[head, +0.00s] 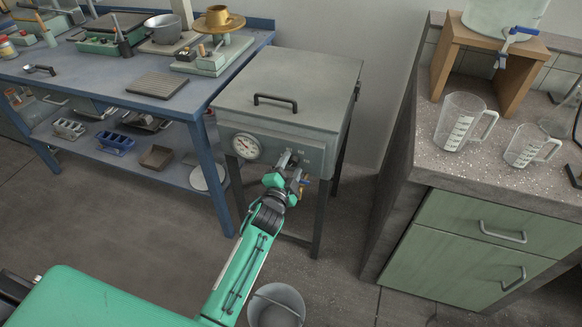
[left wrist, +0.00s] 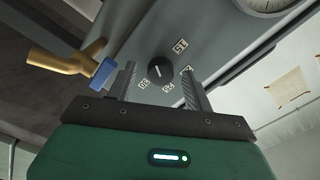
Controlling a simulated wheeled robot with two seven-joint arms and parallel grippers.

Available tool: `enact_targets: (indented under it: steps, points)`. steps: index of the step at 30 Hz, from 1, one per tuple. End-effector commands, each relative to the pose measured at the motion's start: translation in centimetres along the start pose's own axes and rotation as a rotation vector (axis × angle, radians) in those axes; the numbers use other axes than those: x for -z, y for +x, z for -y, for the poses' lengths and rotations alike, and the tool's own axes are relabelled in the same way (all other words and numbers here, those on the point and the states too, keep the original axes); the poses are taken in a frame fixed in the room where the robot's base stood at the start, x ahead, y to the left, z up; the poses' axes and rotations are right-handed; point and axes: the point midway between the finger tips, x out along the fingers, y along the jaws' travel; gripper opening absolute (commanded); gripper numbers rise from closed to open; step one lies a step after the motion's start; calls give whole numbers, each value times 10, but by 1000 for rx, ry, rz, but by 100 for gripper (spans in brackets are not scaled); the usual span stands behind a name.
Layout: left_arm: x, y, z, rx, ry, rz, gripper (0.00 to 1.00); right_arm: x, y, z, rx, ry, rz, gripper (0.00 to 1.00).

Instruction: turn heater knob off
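The heater (head: 290,85) is a grey box on dark legs with a lid handle and a round dial gauge on its front panel. Its knob (left wrist: 161,69) is round and black with a small white mark, ringed by small number labels, in the left wrist view. My left gripper (head: 292,162) is at the front panel, to the right of the gauge, and hides the knob in the head view. In the left wrist view the left gripper (left wrist: 159,72) is open, its fingers on either side of the knob with gaps. Contact cannot be seen. My right gripper is not in view.
A brass spout with a blue-handled valve (left wrist: 103,72) sits close beside one finger. The gauge (head: 246,146) is left of the gripper. A blue workbench (head: 190,98) stands left, a counter (head: 490,185) with jugs right. A bucket (head: 277,305) is on the floor below.

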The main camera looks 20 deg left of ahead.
Motion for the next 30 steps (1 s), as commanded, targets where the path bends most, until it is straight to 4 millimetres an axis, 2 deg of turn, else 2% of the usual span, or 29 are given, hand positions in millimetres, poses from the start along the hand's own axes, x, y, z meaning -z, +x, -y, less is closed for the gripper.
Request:
enact_targets:
  steps: [7, 11, 30]
  points:
    - [0, -1, 0, 0, 1, -1, 52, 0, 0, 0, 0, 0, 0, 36]
    - [0, -9, 0, 0, 1, -1, 52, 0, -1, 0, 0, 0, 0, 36]
    - [0, -116, 0, -1, 0, 1, 52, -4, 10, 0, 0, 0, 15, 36]
